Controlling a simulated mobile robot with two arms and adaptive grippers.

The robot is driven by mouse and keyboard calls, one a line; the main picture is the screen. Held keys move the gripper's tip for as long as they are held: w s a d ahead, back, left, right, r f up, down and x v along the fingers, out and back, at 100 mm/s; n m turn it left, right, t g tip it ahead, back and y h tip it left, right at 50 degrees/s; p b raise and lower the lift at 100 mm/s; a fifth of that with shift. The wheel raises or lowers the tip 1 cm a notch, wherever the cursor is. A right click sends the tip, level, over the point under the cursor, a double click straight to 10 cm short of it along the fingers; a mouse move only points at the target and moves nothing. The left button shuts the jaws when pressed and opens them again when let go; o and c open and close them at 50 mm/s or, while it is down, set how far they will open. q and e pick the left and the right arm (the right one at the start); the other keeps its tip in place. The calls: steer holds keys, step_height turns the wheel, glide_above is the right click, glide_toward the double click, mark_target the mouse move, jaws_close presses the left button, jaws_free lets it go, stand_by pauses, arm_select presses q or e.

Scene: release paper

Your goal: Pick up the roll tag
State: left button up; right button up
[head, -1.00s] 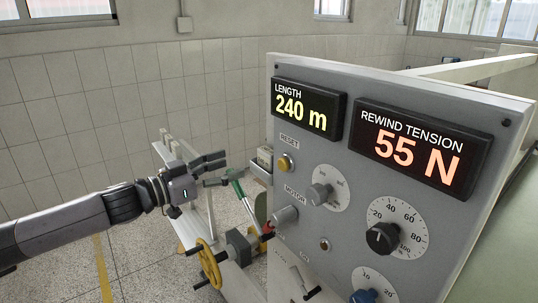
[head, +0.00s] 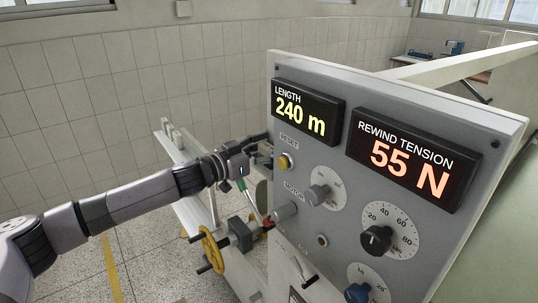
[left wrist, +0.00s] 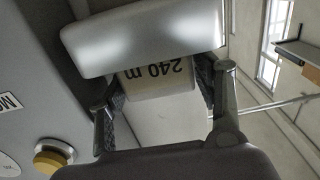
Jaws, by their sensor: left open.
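The roll tag (left wrist: 155,82) is a pale tag printed "240 m", upside down in the left wrist view. A smooth grey holder piece (left wrist: 140,38) covers part of it. My left gripper (left wrist: 162,90) is open, with one finger on each side of the tag and its jaws apart from each other. In the head view my left gripper (head: 262,150) is at the left edge of the control panel, beside the reset button, and it hides the tag there. I cannot tell whether either finger touches the tag. My right gripper is not in view.
The grey control panel (head: 335,235) stands close to the gripper, with a yellow reset button (head: 285,161), knobs and two lit displays. Below the arm are a yellow handwheel (head: 211,251) and machine parts.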

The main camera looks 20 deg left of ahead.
arm_select(q)
steer(key=shift+s+a, duration=0.1)
steer(key=shift+c, duration=0.7)
steer(key=c, duration=0.8)
steer(key=shift+r, duration=0.1)
